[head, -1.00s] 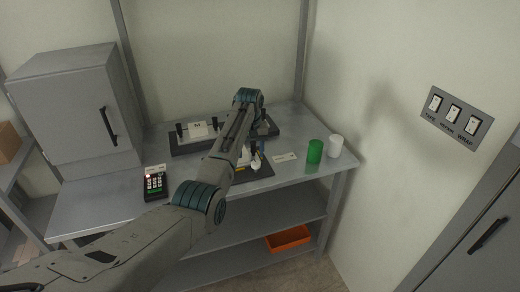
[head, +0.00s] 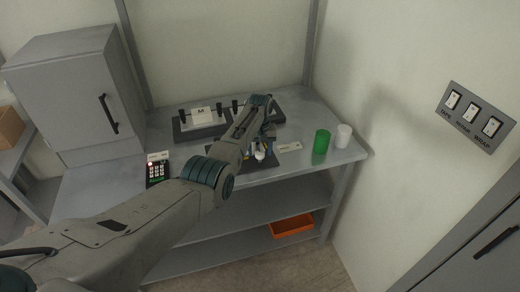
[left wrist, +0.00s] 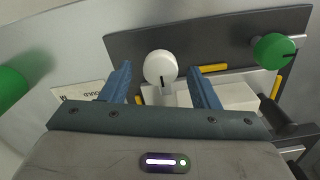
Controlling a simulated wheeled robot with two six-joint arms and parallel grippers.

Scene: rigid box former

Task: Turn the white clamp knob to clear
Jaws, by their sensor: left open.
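The white clamp knob (left wrist: 159,66) sits on a dark panel (left wrist: 206,45) in the left wrist view, with a dark mark at its lower edge. My left gripper (left wrist: 160,72) is open, with one blue finger on each side of the knob in the picture. I see no finger closed on it, and I cannot tell how far apart they are in depth. In the head view my left gripper (head: 267,135) is over the bench fixture, and my arm hides part of it. My right gripper is not in view.
A green knob (left wrist: 273,48) is right of the white one, with yellow bars nearby. On the bench (head: 330,170) stand a keypad (head: 157,170), a label card (head: 289,147), a green cup (head: 321,142) and a white cup (head: 343,136). A grey cabinet (head: 70,100) stands left.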

